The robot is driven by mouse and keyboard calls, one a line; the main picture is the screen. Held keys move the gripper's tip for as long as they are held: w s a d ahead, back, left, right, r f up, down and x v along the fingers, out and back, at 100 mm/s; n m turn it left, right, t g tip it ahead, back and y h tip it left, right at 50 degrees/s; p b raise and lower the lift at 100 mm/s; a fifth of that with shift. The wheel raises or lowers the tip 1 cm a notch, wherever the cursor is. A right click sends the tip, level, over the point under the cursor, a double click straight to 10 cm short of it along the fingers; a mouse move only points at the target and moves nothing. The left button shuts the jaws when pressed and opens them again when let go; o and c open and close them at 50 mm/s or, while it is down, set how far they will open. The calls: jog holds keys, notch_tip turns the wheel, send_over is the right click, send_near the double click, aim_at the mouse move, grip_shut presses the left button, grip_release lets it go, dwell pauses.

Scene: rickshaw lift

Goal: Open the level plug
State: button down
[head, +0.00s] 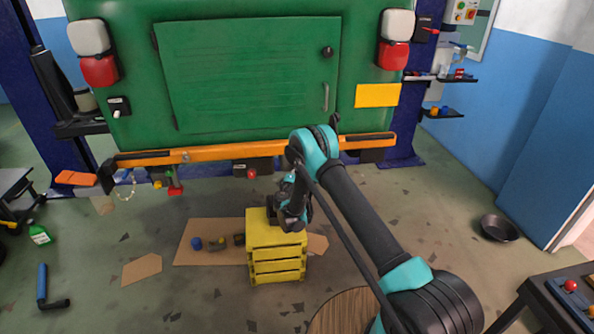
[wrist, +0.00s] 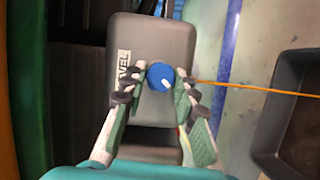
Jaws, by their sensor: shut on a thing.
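The level plug (wrist: 158,77) is a blue round cap with a short white mark. It sits on the face of a grey housing (wrist: 150,42) lettered "LEVEL" in the wrist view. My gripper (wrist: 160,84) has its two green-and-white fingers on either side of the plug, shut on it. A thin orange line runs from beside the plug to the right edge. In the head view my gripper (head: 290,218) is low, above the yellow stand; the plug cannot be made out there.
The green vehicle (head: 250,75) with an orange bumper bar (head: 230,152) stands behind my arm. A yellow stand (head: 277,265) is on the floor beside cardboard (head: 210,230). A dark tray (wrist: 285,140) lies at right in the wrist view. A round pan (head: 499,228) lies on open floor.

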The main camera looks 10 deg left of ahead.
dwell(0.3)
jog(key=c, duration=1.2)
grip_release()
